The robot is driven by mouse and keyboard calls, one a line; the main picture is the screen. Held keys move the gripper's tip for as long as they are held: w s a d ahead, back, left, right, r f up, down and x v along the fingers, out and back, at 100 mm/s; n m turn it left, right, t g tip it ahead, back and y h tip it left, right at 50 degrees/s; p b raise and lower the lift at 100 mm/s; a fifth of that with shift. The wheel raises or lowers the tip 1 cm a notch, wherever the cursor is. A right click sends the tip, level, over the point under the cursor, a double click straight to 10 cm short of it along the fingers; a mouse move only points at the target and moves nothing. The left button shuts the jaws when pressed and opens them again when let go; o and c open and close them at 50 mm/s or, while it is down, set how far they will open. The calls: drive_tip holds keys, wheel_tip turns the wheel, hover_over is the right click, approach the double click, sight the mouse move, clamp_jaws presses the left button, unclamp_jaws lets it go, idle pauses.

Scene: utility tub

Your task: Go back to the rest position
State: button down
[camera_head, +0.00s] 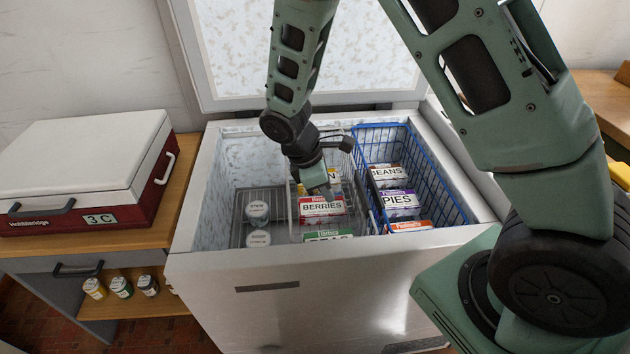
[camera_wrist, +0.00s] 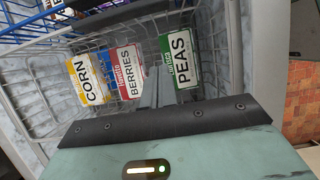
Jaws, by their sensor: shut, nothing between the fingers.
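My gripper (camera_wrist: 158,88) is shut and empty, reaching down into the open chest freezer (camera_head: 330,290). In the head view its tip is just above the red and white berries box (camera_head: 322,208), partly hiding what lies behind it. In the wrist view the fingers point between the berries box (camera_wrist: 122,75) and the green and white peas box (camera_wrist: 181,58). The yellow and white corn box (camera_wrist: 87,80) stands on the other side of the berries box. These boxes stand in a grey wire basket (camera_wrist: 215,70). I cannot tell whether the fingers touch a box.
A blue wire basket (camera_head: 452,208) at the freezer's right holds the beans (camera_head: 386,172) and pies (camera_head: 400,200) boxes. Round white-lidded tubs (camera_head: 257,212) stand at the left. The raised lid (camera_head: 235,50) is behind. A red and white cooler (camera_head: 85,170) sits on the left counter.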

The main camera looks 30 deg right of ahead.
drive_tip(key=s+a+r+m+t+y+p, duration=0.1)
drive_tip(key=s+a+r+m+y, duration=0.1)
drive_tip(key=s+a+r, duration=0.5)
drive_tip(key=s+a+r+m+y+p, duration=0.2)
drive_tip(key=s+a+r, duration=0.5)
drive_tip(key=s+r, duration=0.5)
drive_tip(key=shift+s+r+m+t+y+p, duration=0.3)
drive_tip(key=shift+s+m+t, duration=0.1)
drive_tip(key=shift+s+m, duration=0.5)
drive_tip(key=shift+w+a, duration=0.15)
